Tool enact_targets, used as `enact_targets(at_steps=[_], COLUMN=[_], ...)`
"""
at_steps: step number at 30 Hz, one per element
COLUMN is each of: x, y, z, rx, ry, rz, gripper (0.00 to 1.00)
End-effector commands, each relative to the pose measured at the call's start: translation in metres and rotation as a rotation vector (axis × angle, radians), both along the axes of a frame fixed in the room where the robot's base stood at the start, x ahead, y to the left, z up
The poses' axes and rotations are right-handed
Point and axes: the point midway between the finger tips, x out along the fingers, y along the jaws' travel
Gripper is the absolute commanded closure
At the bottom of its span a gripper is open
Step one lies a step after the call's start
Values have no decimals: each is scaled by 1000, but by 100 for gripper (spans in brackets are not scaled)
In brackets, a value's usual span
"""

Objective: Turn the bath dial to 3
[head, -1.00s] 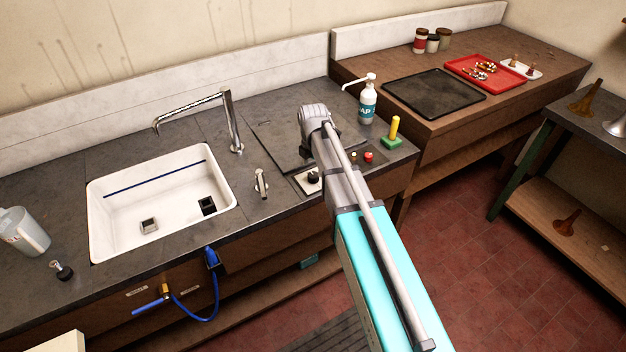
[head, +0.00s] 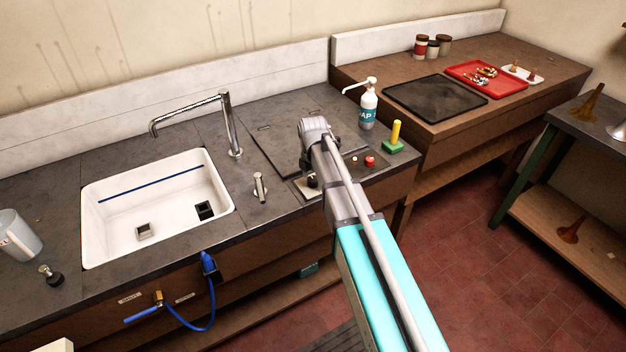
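The bath dial (head: 312,181) is a small black knob on a pale plate (head: 302,188) near the counter's front edge, in the head view. My arm's front end is just right of it and partly covers the plate. The dial's pointer and numbers are too small to read. My gripper (head: 306,162) shows only as a dark bit beneath the grey wrist, just above and behind the dial. Its fingers are mostly hidden, so I cannot tell whether they are open or touch the dial.
A small lever (head: 260,187) stands left of the dial, beside the white sink (head: 150,215) with its tall tap (head: 228,125). A flat lid (head: 285,140) lies behind.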

Motion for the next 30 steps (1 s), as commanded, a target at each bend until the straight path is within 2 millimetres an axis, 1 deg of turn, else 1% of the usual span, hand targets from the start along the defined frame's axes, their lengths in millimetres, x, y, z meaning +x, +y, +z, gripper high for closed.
enact_targets(at_steps=[1, 2, 6, 11, 12, 23, 30], x=[0, 0, 0, 0, 0, 0, 0], y=[0, 0, 0, 0, 0, 0, 0], z=[0, 0, 0, 0, 0, 0, 0], rx=[0, 0, 0, 0, 0, 0, 0], ry=[0, 0, 0, 0, 0, 0, 0], rz=[0, 0, 0, 0, 0, -37, -149], gripper=[24, 29, 55, 85, 92, 94, 94])
